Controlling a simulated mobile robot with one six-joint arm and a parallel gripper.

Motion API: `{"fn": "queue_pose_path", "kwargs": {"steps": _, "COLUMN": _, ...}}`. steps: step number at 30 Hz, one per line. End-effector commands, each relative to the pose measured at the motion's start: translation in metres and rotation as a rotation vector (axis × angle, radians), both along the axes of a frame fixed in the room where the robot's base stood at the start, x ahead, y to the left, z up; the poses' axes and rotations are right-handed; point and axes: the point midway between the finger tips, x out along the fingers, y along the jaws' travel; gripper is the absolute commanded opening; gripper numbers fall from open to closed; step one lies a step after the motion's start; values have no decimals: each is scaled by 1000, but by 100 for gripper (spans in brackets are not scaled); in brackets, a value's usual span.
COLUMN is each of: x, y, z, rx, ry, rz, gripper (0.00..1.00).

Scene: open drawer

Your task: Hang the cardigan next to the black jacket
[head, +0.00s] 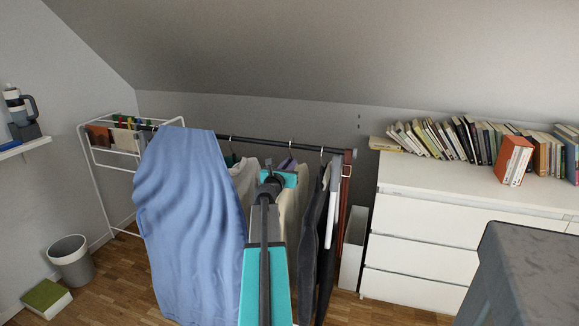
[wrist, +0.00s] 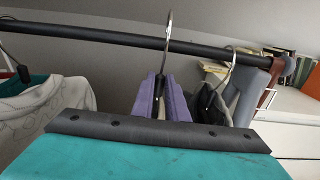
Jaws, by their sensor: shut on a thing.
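My gripper (head: 287,164) is at the rail, its two purple fingers (wrist: 162,98) shut on a hanger just below its metal hook (wrist: 168,35). A cream garment, seemingly the cardigan (head: 296,208), hangs below my gripper, partly hidden by my arm. The hook rises across the black rail (wrist: 100,34); I cannot tell whether it rests on it. The black jacket (head: 312,215) hangs from its own hanger just to the right. It also shows in the wrist view (wrist: 209,104), close beside the fingers.
A pale shirt (head: 243,175) hangs left of my gripper, and a large blue cloth (head: 190,215) further left. A grey garment (wrist: 247,84) hangs near the rail's right end. A white dresser (head: 410,215) with books stands right. A bin (head: 72,262) and green book (head: 46,297) are on the floor.

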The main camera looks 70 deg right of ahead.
Motion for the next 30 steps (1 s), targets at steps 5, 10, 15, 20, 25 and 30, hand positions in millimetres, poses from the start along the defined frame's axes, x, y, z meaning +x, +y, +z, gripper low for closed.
{"fn": "queue_pose_path", "kwargs": {"steps": 5, "x": 0, "y": -11, "z": 1, "rx": -1, "ry": 0, "rz": -1, "gripper": 0}}
{"fn": "queue_pose_path", "kwargs": {"steps": 10, "x": 0, "y": -19, "z": 1, "rx": -1, "ry": 0, "rz": -2, "gripper": 0}}
{"fn": "queue_pose_path", "kwargs": {"steps": 15, "x": 1, "y": -28, "z": 1, "rx": -1, "ry": 1, "rz": -2, "gripper": 0}}
{"fn": "queue_pose_path", "kwargs": {"steps": 20, "x": 1, "y": -36, "z": 1, "rx": -1, "ry": 1, "rz": -2, "gripper": 0}}
{"fn": "queue_pose_path", "kwargs": {"steps": 25, "x": 1, "y": -39, "z": -6, "rx": -1, "ry": 1, "rz": -1, "gripper": 0}}
{"fn": "queue_pose_path", "kwargs": {"steps": 30, "x": 0, "y": -38, "z": -15, "rx": -1, "ry": 1, "rz": -2, "gripper": 0}}
